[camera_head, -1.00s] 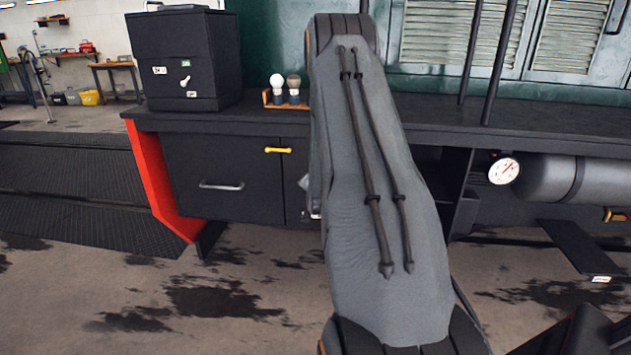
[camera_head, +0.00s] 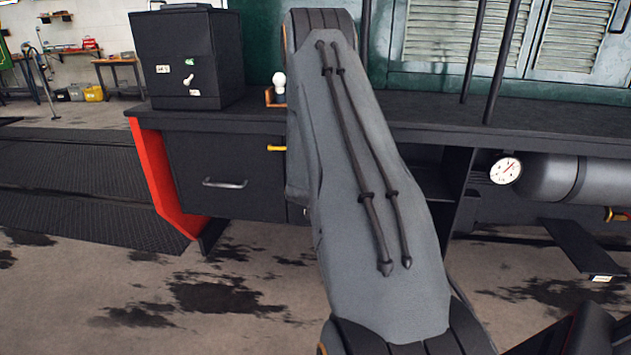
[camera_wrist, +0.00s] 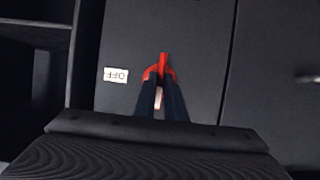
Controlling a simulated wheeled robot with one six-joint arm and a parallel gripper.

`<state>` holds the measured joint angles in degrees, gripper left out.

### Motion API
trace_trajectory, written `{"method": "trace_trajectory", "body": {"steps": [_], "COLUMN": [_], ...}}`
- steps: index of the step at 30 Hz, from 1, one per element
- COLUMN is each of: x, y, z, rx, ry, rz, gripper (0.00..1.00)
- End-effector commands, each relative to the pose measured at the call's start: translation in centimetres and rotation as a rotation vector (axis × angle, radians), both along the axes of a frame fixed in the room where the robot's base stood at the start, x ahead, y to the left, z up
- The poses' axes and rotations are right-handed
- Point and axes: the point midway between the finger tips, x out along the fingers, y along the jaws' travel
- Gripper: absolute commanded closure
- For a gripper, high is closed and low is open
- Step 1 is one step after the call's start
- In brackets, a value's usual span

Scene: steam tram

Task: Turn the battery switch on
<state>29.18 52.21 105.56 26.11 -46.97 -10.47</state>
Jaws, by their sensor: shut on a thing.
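The battery switch is a red handle (camera_wrist: 162,66) on a dark panel, in the wrist view. My gripper (camera_wrist: 161,85) is shut on it, with its two dark fingers on either side of the red part. The fingers hide part of the handle. A white label reading OFF (camera_wrist: 116,75), upside down in this view, is on the panel to the left of the handle. In the head view my arm hides the gripper and the switch.
In the head view a black cabinet box (camera_head: 188,58) stands on the dark running board (camera_head: 425,125). A drawer with a silver handle (camera_head: 225,183) is below. A yellow handle (camera_head: 277,148) is beside my arm. A pressure gauge (camera_head: 505,169) and grey tank (camera_head: 580,180) are at right.

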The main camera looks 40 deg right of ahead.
Motion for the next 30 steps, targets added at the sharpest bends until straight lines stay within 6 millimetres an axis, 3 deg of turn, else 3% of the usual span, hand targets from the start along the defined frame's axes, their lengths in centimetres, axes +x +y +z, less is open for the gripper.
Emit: {"method": "trace_trajectory", "body": {"steps": [14,15,18,30], "x": [0.02,0.02,0.02,-0.41], "y": [0.01,0.01,0.01,0.6], "z": [-0.01,0.0,0.0,0.4], "rx": [-0.01,-0.01,-0.01,-0.01], "ry": [0.011,0.011,0.011,0.01], "rz": [0.001,0.001,0.001,0.001], "gripper": [1.0,0.86,0.71,0.71]}}
